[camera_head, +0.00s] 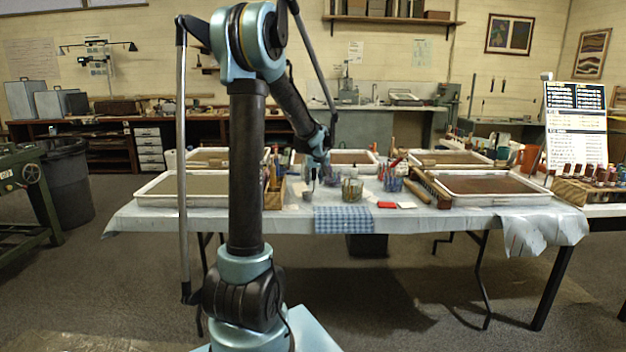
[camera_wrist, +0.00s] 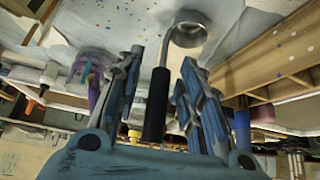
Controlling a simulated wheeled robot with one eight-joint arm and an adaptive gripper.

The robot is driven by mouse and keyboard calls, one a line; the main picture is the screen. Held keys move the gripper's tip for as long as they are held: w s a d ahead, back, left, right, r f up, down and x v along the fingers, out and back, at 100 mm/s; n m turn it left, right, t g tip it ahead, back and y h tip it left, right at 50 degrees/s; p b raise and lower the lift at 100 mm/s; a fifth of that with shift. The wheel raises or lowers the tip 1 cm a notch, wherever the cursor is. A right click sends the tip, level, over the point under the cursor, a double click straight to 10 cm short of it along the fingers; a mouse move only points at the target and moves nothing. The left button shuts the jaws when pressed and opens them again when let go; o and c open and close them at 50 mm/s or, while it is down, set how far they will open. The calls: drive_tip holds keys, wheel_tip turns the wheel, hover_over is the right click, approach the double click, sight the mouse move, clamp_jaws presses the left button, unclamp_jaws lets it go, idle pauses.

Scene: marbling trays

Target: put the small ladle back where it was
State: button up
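The small ladle shows in the wrist view, with a round metal bowl (camera_wrist: 190,28), a bent metal neck and a black handle (camera_wrist: 157,105). The handle runs between the two fingers of my gripper (camera_wrist: 160,66), pointing back toward the palm. The fingers stand apart, with a visible gap on each side of the handle, and seem not to touch it. The bowl lies beyond the fingertips, over or on the pale speckled table cover; I cannot tell which. In the head view my gripper (camera_head: 320,168) is over the middle of the table, and I cannot make out the ladle there.
The covered table (camera_head: 440,222) holds several shallow trays, including one at front left (camera_head: 160,200) and one at front right (camera_head: 470,201). A wooden box (camera_head: 273,198), a jar of tools (camera_head: 352,190) and a blue checked cloth (camera_head: 343,222) are near my gripper. A wooden rack (camera_wrist: 265,62) is close at right in the wrist view.

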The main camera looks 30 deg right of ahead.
drive_tip(key=shift+r, duration=0.1)
drive_tip(key=v, duration=1.2)
drive_tip(key=s+a+f+n+g+y, duration=0.1)
drive_tip(key=s+a+f, duration=0.1)
drive_tip(key=a, duration=1.2)
drive_tip(key=s+a+f+n+g+y, duration=0.1)
drive_tip(key=s+a+f, duration=0.15)
drive_tip(key=a, duration=1.15)
drive_tip(key=s+a+f+n+g, duration=0.1)
drive_tip(key=s+a+f, duration=0.6)
drive_tip(key=s+a, duration=0.1)
drive_tip(key=s+a+f+n+g, duration=0.1)
drive_tip(key=s+a+f, duration=0.5)
drive_tip(key=s, duration=0.5)
drive_tip(key=a, duration=0.2)
drive_tip(key=shift+a+f+n+y, duration=0.3)
drive_tip(key=shift+f+n+y, duration=0.1)
drive_tip(key=shift+w, duration=0.1)
